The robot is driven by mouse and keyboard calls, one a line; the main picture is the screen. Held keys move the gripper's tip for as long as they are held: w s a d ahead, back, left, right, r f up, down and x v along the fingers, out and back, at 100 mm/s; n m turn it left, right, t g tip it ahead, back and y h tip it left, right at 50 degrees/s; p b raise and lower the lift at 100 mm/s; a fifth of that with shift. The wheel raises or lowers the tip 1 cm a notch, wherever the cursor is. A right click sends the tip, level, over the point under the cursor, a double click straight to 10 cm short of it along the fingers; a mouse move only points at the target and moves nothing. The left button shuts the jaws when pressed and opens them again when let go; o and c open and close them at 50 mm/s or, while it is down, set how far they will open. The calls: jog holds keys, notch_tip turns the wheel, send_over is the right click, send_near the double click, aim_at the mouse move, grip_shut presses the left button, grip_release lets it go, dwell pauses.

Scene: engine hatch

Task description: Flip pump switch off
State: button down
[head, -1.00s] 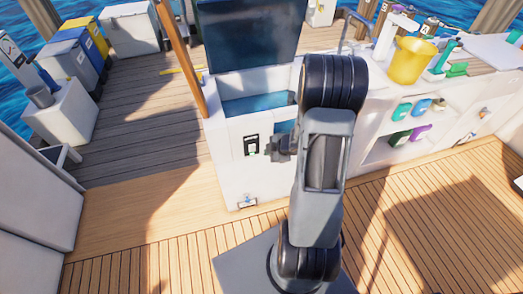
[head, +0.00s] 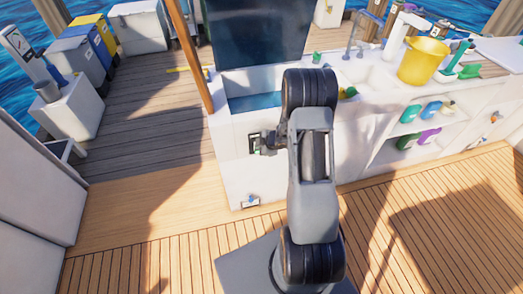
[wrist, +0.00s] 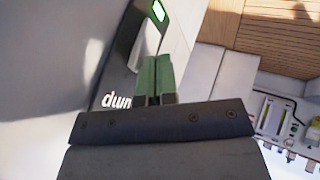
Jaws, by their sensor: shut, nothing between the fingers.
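The pump switch panel (head: 253,142) is a small dark plate on the white cabinet front, partly covered by my gripper (head: 264,146) in the head view.
An open dark hatch lid (head: 254,35) stands above the cabinet's blue-lined opening (head: 255,101). A small fixture (head: 250,202) sits low on the cabinet front. A yellow bucket (head: 422,61) stands on the counter to the right. The wooden deck (head: 140,232) in front is clear.

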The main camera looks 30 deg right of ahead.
dwell(0.3)
jog(key=shift+w+d+r+p, duration=0.1)
jog(key=shift+w+r+p, duration=0.05)
jog(key=shift+w+p, duration=0.3)
jog(key=shift+s+r, duration=0.1)
jog(key=shift+r, duration=0.05)
jog(key=shift+r+p, duration=0.65)
jog(key=shift+p, duration=0.35)
